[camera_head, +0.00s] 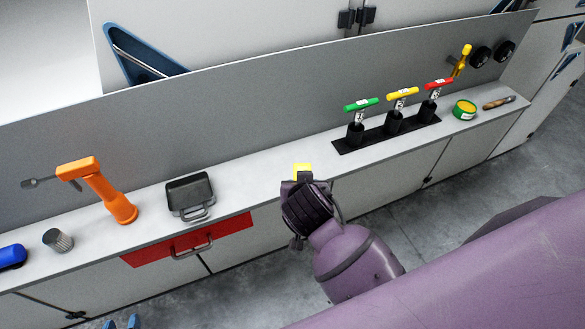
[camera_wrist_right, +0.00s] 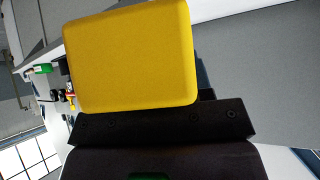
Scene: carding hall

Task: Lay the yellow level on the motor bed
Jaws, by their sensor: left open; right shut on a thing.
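The yellow level (camera_head: 303,170) shows as a small yellow end just past my right gripper (camera_head: 303,182), above the front part of the pale bench. My right gripper is shut on it. In the right wrist view the level (camera_wrist_right: 130,55) is a large yellow block against the dark gripper (camera_wrist_right: 165,122); the fingertips are hidden there. I cannot tell which thing is the motor bed.
The bench (camera_head: 265,172) holds an orange tool (camera_head: 98,190), a dark pan (camera_head: 190,196), a knurled cup (camera_head: 58,240) and a black rack (camera_head: 385,135) of T-handled tools. A green-yellow tin (camera_head: 464,109) stands at right. The bench between pan and rack is mostly clear.

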